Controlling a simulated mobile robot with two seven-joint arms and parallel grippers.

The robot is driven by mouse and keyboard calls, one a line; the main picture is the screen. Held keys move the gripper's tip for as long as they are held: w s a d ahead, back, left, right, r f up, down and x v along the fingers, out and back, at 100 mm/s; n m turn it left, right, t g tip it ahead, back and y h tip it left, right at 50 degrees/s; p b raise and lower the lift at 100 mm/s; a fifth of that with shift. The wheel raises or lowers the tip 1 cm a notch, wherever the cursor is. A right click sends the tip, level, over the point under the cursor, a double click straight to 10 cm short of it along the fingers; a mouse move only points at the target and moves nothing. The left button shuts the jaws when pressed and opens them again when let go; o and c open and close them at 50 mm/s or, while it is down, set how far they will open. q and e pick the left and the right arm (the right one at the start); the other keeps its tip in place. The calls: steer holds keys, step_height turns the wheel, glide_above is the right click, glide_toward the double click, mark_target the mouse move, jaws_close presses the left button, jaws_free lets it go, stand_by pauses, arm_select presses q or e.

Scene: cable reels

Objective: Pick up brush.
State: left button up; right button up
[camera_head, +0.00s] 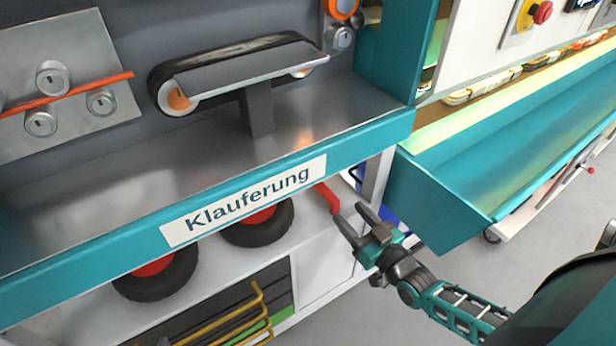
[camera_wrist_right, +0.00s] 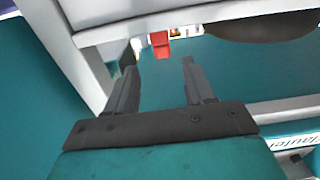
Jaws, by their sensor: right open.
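I cannot make out a brush for certain in either view. A small red object (camera_head: 328,198) sticks out at the right end of the shelf under the workbench; its kind is unclear. It also shows in the right wrist view (camera_wrist_right: 160,44), beyond my fingertips. My right gripper (camera_head: 350,212) is open and empty, just in front of and below the bench's right corner. Its two fingers point toward the red object and are apart from it. My left gripper is in neither view.
The workbench with a teal front edge (camera_head: 85,252) carries a belt unit (camera_head: 240,72). Black wheels with red hubs (camera_head: 258,226) sit on the shelf below. A teal trough (camera_head: 440,203) stands close on the right. The grey floor (camera_head: 415,320) is open in front.

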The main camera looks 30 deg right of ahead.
mark_target(338, 203)
steer(key=w, duration=0.2)
steer(key=w+b, duration=0.1)
steer(key=w, duration=0.1)
steer(key=w+a, duration=0.1)
steer(key=w, duration=0.1)
steer(key=shift+w, duration=0.4)
jaws_close()
